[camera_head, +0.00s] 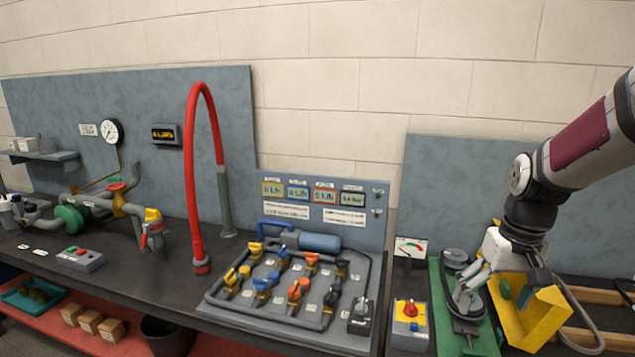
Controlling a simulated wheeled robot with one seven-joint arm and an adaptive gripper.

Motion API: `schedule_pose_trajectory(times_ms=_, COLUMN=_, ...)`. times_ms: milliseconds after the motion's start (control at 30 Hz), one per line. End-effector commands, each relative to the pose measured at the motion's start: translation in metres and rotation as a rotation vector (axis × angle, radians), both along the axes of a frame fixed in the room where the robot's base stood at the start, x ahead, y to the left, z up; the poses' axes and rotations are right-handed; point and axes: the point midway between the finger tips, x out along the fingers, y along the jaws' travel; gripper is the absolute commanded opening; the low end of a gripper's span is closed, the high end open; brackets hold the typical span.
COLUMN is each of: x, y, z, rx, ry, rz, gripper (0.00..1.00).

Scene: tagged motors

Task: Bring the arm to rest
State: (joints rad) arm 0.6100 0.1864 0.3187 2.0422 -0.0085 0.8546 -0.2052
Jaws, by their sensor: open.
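My gripper (462,292) hangs from my arm at the right of the head view. Its fingers point down and left, and they are open with nothing seen between them. It is above a green base (484,343) that carries a dark rounded part. I cannot tell whether the fingers touch the dark part.
A control box with a red knob (410,315) stands left of the gripper. A panel with blue, orange and yellow valves (297,285) is further left. Wooden rails (605,296) lie at the right. The air above the bench middle is free.

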Motion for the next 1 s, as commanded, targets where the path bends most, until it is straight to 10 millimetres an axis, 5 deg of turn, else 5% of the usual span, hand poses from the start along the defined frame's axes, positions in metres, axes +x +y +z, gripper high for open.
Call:
schedule_pose_trajectory(times_ms=200, x=-0.042, y=0.045, z=0.055, rx=-0.092, ry=-0.086, rz=0.030, gripper=0.83)
schedule_pose_trajectory(times_ms=500, x=-0.114, y=0.093, z=0.101, rx=-0.126, ry=-0.236, rz=0.054, gripper=0.83)
schedule_pose_trajectory(times_ms=800, x=-0.175, y=0.118, z=0.113, rx=-0.077, ry=-0.369, rz=0.075, gripper=0.83)
schedule_pose_trajectory(times_ms=1000, x=-0.188, y=0.122, z=0.112, rx=-0.056, ry=-0.396, rz=0.079, gripper=0.83)
